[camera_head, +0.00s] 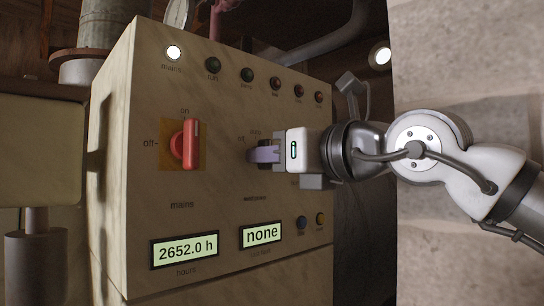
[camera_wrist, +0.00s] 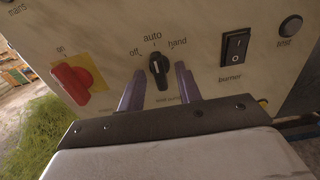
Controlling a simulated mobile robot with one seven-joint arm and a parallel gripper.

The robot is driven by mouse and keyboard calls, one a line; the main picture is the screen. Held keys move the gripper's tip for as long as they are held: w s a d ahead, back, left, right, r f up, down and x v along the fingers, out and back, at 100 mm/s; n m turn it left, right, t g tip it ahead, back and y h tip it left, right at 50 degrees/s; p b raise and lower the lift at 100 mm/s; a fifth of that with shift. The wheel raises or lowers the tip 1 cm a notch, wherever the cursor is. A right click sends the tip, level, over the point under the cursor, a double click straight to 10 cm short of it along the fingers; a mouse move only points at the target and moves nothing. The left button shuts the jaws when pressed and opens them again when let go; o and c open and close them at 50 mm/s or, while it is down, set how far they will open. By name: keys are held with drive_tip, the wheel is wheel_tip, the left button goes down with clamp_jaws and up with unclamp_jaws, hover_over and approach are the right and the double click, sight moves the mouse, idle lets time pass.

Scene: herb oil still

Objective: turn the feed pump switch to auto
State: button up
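The feed pump switch is a small black knob (camera_wrist: 159,71) on the cream panel, with "off", "auto" and "hand" printed around its top. Its upper end appears to point up towards "auto"; I cannot tell its exact angle. My gripper (camera_wrist: 159,84) is open, with one purple finger on each side of the knob and visible gaps between. In the head view my gripper (camera_head: 264,154) reaches the panel from the right and hides the knob. Whether the fingertips touch the panel is not clear.
The red mains switch (camera_head: 185,144) sits left of my gripper. A black burner rocker switch (camera_wrist: 235,47) is to the knob's right. Lamps (camera_head: 247,75) line the panel top. Displays (camera_head: 184,250) reading "2652.0 h" and "none" (camera_head: 262,234) are below.

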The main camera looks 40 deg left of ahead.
drive_tip(key=s+d+b, duration=0.1)
drive_tip(key=d+b, duration=0.1)
drive_tip(key=d, duration=1.1)
drive_tip(key=shift+d, duration=0.2)
drive_tip(key=shift+s, duration=0.1)
